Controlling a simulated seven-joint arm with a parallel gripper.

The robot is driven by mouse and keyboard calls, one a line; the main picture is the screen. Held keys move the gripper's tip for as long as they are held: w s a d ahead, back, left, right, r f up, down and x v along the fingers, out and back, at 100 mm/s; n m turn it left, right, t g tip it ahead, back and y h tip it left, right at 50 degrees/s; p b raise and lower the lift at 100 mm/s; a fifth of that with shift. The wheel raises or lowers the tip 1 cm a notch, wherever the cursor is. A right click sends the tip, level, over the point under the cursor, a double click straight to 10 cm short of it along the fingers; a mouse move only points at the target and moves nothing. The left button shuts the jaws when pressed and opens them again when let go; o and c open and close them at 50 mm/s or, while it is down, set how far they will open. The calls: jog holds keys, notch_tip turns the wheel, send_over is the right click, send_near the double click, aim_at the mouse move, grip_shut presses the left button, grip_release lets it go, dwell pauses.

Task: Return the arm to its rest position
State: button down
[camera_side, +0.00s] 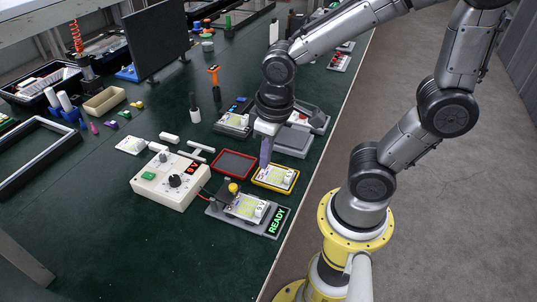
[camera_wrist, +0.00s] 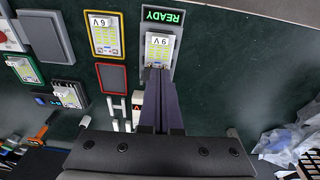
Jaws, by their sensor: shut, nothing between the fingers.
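My gripper (camera_side: 265,165) hangs fingers down over the bench, shut and empty. In the side view its tips overlap the left edge of a yellow-rimmed tray (camera_side: 257,180) holding a light board (camera_side: 278,176). In the wrist view the shut fingers (camera_wrist: 158,72) point toward the grey test fixture (camera_wrist: 177,50), which holds another board (camera_wrist: 159,48). The fixture's green READY display (camera_side: 278,221) is lit. The gap between the fingertips and what lies below is hard to judge.
A red-rimmed tray (camera_side: 234,164) looks empty. A white control box (camera_side: 170,181) stands left of the fixture. Housings (camera_side: 294,140) lie behind the gripper near the bench edge. A black panel (camera_side: 155,38) stands farther back. The front-left bench is clear.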

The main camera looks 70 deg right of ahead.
jog(key=shift+s+r, duration=0.15)
jog(key=shift+s, duration=0.25)
jog(key=s+d+r+t, duration=0.2)
jog(key=s+r+t, duration=0.2)
jog(key=r, duration=0.5)
jog(key=shift+s, duration=0.15)
dwell(1.4)
